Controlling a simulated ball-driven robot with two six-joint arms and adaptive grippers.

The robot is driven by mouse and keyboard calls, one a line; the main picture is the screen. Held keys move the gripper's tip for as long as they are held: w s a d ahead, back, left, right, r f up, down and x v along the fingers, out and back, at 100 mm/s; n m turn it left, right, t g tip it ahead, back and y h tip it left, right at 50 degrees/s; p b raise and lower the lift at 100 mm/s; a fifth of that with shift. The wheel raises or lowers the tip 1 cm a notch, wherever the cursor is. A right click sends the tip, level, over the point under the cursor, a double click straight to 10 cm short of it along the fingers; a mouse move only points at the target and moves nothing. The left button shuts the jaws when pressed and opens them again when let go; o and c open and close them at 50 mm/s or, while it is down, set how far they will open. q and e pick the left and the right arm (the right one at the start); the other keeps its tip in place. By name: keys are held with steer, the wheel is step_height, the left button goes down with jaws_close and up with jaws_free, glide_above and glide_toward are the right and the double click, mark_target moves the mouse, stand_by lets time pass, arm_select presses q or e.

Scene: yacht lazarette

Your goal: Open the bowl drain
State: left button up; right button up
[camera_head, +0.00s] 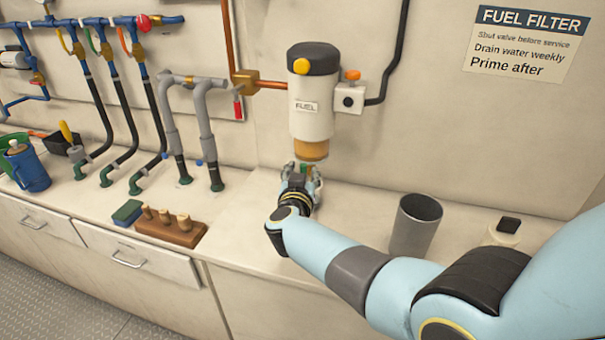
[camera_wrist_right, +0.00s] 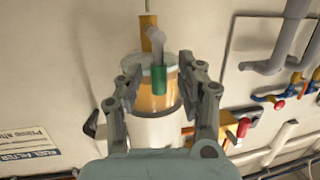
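The fuel filter (camera_head: 312,105) is a white canister with a black cap, fixed to the wall. Its amber bowl (camera_head: 310,150) is at the bottom, and the bowl also shows in the right wrist view (camera_wrist_right: 157,97). Under the bowl is the drain, with a green part (camera_wrist_right: 159,79) and a grey stem (camera_wrist_right: 155,42). My right gripper (camera_head: 303,171) is just below the bowl. In the right wrist view its fingers (camera_wrist_right: 159,68) are apart on either side of the green part, with visible gaps. In the head view the gripper mostly hides the drain. My left gripper is out of view.
A grey cup (camera_head: 415,225) stands on the counter right of my right gripper, with a white jar with a black top (camera_head: 504,231) beyond. A wooden block with pegs (camera_head: 170,229) is at left. A valve box with an orange knob (camera_head: 350,97) adjoins the filter.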

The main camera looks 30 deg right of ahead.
steer(key=v, duration=0.7)
steer(key=shift+s, duration=0.2)
steer(key=shift+a, duration=0.15)
